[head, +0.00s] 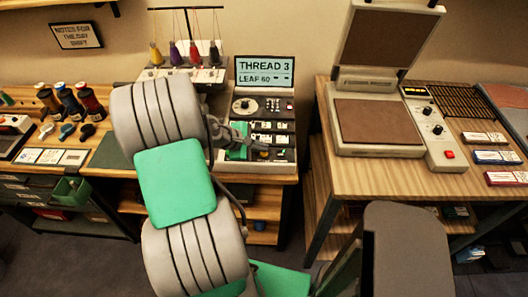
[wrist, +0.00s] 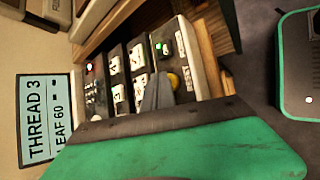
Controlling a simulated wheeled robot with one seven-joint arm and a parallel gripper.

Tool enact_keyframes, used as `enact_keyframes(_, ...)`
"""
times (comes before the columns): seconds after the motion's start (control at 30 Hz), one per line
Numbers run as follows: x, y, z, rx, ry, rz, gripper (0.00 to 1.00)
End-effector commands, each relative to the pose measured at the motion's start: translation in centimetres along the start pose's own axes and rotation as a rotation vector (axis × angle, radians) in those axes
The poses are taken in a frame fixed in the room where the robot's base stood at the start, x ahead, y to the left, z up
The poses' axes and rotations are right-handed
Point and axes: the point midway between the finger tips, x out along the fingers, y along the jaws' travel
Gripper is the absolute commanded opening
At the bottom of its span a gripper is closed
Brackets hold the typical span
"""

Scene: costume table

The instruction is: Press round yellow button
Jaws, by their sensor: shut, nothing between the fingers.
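The round yellow button (wrist: 174,82) shows in the wrist view on the control panel, at the panel's edge and just right of my fingertips. Part of it is hidden behind my fingers. My gripper (wrist: 159,82) is shut and empty, its grey fingertips over the panel very close to the button; I cannot tell whether they touch it. In the head view my gripper (head: 283,147) is over the lower part of the panel of the embroidery control box (head: 284,168). The button cannot be made out clearly there.
The box's screen (head: 265,72) reads THREAD 3, LEAF 60. A lit green switch (wrist: 165,48) and white switches sit near the button. Thread cones (head: 195,53) stand behind. A heat press (head: 378,125) with a red button (head: 449,154) is on the right table, across a gap.

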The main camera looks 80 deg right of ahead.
Motion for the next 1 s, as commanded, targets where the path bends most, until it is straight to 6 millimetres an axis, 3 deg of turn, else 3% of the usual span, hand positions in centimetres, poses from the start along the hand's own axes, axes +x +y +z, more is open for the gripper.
enact_keyframes(0.63, 0.3, -0.2, -0.2, 0.0, 0.0, 0.0, 0.0)
enact_keyframes(1.0, -0.9, 0.7, 0.7, 0.0, 0.0, 0.0, 0.0)
